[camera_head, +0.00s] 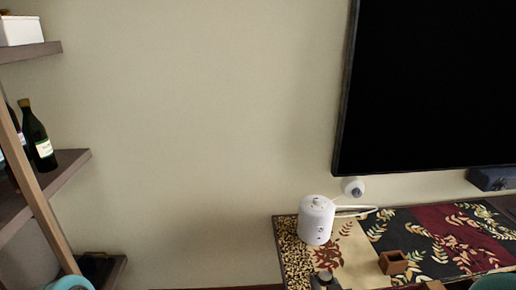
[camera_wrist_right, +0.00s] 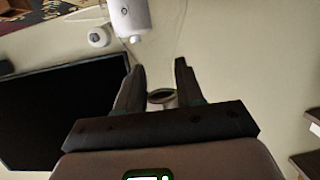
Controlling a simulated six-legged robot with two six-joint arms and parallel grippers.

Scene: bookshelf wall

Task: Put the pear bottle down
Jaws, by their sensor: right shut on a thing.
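My right gripper (camera_wrist_right: 160,82) is shut on the pear bottle (camera_wrist_right: 164,101) in the right wrist view. Only a pale rim and dark round top of the bottle show between the two dark fingers; the rest is hidden behind the gripper body. In the head view a small grey, dark-topped shape (camera_head: 325,278) shows at the bottom edge, over the front left part of the patterned cabinet top (camera_head: 375,232); I cannot tell bottle from gripper there. Whether the bottle touches a surface cannot be told. My left gripper is not in view.
A white cylindrical device (camera_head: 317,220) stands at the cabinet's back left, with a white cable behind it. A small brown open box (camera_head: 393,262) sits on the top. A large black screen (camera_head: 435,85) hangs above. Shelves with a dark bottle (camera_head: 36,138) are at left.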

